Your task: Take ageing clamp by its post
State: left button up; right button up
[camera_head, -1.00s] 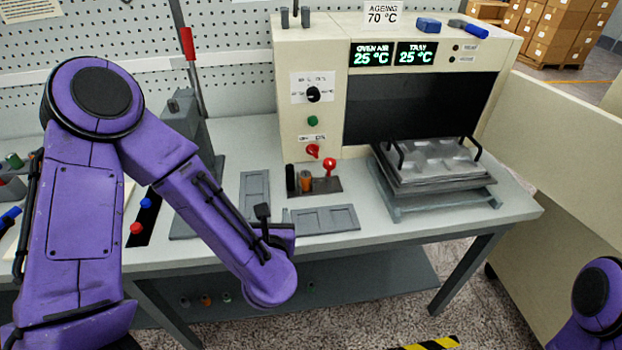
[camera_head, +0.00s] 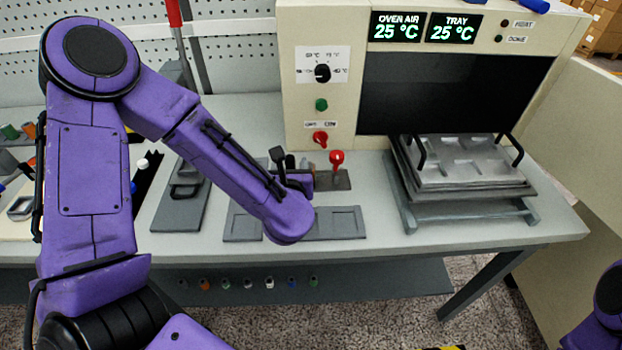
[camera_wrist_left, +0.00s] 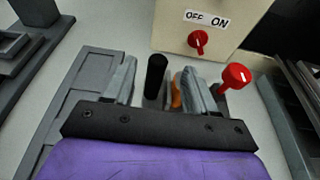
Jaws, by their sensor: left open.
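The ageing clamp appears to be the small dark-based fixture below the OFF/ON switch, with a red-knobbed lever (camera_head: 337,158). In the left wrist view its black post (camera_wrist_left: 155,76) stands upright, an orange piece (camera_wrist_left: 176,93) shows beside it, and the red knob (camera_wrist_left: 235,77) is to the right. My left gripper (camera_wrist_left: 160,78) is open, with the black post between its grey fingers; I cannot tell whether they touch it. In the head view my left wrist hides much of the clamp. My right gripper is out of frame; only a purple part of my right arm shows.
The oven (camera_head: 420,90) stands behind, both displays reading 25 °C. A metal tray (camera_head: 470,165) with black handles sits on a rack to the right. Grey recessed plates (camera_head: 335,223) lie in front of the clamp. The red switch (camera_wrist_left: 198,41) is close behind the gripper.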

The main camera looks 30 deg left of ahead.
aim_at(290, 161)
pick_arm(q)
jog(key=p+x, duration=0.2)
jog(key=x, duration=0.2)
jog(key=shift+a+f, duration=0.1)
jog(key=shift+f, duration=0.05)
jog(key=shift+w+a+f, duration=0.3)
jog(key=shift+w, duration=0.05)
jog(key=shift+d, duration=0.1)
grip_shut()
jog(key=shift+r, duration=0.1)
